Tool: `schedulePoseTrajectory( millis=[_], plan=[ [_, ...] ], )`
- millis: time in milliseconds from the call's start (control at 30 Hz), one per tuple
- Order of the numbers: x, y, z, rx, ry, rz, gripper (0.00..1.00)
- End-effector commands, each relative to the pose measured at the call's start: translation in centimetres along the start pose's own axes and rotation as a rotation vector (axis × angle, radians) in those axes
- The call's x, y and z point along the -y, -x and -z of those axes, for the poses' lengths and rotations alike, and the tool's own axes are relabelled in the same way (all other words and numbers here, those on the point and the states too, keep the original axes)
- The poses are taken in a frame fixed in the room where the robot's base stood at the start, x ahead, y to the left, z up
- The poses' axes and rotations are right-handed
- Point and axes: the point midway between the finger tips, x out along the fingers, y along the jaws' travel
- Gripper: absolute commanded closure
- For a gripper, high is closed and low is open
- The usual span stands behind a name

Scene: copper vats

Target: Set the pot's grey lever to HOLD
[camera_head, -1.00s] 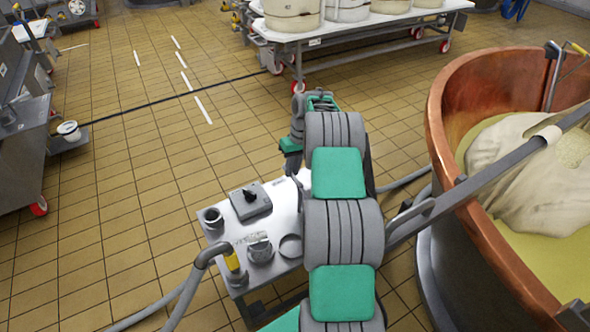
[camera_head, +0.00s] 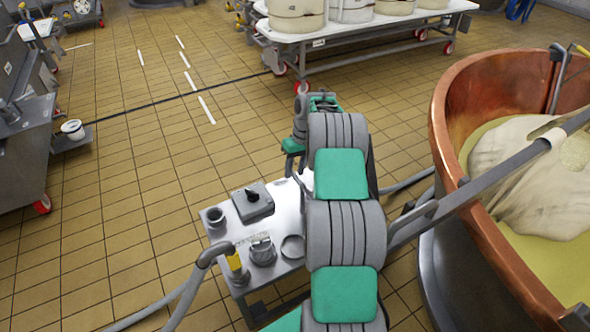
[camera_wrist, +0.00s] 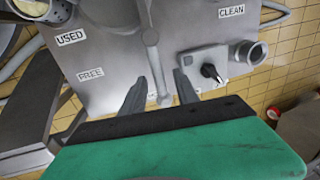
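In the wrist view, a thin grey lever (camera_wrist: 150,50) with a round joint runs down over a steel top (camera_wrist: 105,62). Its lower end lies between the two fingers of my gripper (camera_wrist: 158,80). The fingers are apart, with a gap to the lever on both sides, so my gripper is open. In the head view, my gripper (camera_head: 291,160) is low over the far edge of the small metal table (camera_head: 222,232), mostly hidden behind my arm. No HOLD mark can be read in either view.
A grey box with a black knob (camera_wrist: 210,71) sits right of the fingers. Labels read USED (camera_wrist: 71,37), FREE (camera_wrist: 90,74) and CLEAN (camera_wrist: 231,11). A hose (camera_head: 180,300) leaves the table's front.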

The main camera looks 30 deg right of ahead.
Motion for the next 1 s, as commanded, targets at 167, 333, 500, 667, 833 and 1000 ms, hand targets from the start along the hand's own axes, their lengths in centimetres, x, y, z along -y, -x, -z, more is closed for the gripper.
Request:
schedulePoseTrajectory(
  millis=[167,333,500,667,833,1000],
  plan=[
    [0.0,1.9,0.1,-0.003,0.001,-0.001,0.63],
    [0.0,5.6,0.1,-0.003,0.001,-0.001,0.63],
    [0.0,7.6,0.0,0.0,0.001,0.0,0.63],
    [0.0,7.8,0.0,0.001,0.001,0.0,0.63],
    [0.0,7.8,0.0,0.0,0.001,0.0,0.63],
    [0.0,7.8,0.0,0.0,0.001,0.0,0.63]
  ],
)
